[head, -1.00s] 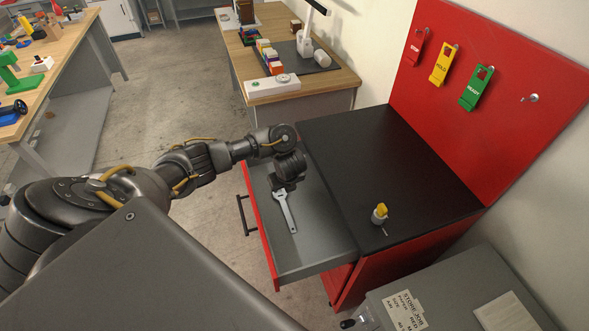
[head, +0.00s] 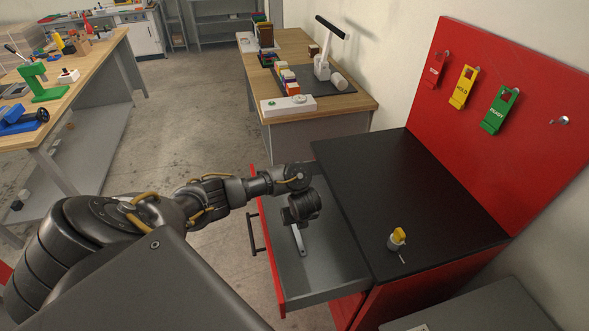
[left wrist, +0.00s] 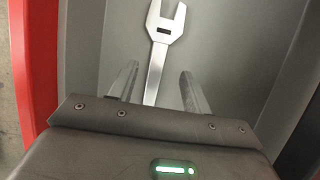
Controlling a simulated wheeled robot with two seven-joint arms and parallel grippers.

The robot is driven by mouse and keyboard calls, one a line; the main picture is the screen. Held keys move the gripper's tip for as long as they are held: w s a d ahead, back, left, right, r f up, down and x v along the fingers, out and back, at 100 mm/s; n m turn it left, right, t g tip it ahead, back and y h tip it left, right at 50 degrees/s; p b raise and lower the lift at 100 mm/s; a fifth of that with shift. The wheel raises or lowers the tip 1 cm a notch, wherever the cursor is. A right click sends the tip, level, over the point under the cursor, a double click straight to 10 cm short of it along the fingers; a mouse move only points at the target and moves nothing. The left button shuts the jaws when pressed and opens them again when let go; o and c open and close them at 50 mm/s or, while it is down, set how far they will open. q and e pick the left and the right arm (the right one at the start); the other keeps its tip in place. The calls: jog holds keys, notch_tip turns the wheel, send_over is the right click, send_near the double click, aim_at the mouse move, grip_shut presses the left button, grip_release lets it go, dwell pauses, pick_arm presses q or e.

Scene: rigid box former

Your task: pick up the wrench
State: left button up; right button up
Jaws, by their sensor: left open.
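The wrench (head: 299,241) is a silver open-ended tool lying on the grey floor of the open red drawer (head: 325,281). In the head view my left gripper (head: 298,222) is over the drawer and hides the wrench's upper part. In the left wrist view the wrench (left wrist: 161,52) shows its forked jaw at the top and its handle running down between the two fingers of my left gripper (left wrist: 155,88). The fingers are open, one on each side of the handle. Whether they touch the drawer floor cannot be told. My right gripper is not in view.
The red cabinet has a black top (head: 400,190) with a small yellow-capped item (head: 397,238) on it. A red panel (head: 545,80) with several hanging tags rises behind. The drawer's red front (head: 266,225) and grey walls surround the wrench. A wooden workbench (head: 262,70) stands beyond.

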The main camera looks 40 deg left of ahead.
aim_at(295, 227)
pick_arm(q)
jog(key=shift+f, duration=0.1)
jog(key=b+x, duration=0.1)
jog(key=x, duration=0.1)
jog(key=b+x, duration=0.2)
jog(key=shift+s+f, duration=0.2)
jog(key=shift+w+a+f, duration=0.15)
jog(key=shift+f, duration=0.15)
jog(key=shift+f+b, duration=0.1)
jog(key=shift+b, duration=0.2)
jog(key=shift+c, duration=0.4)
grip_shut()
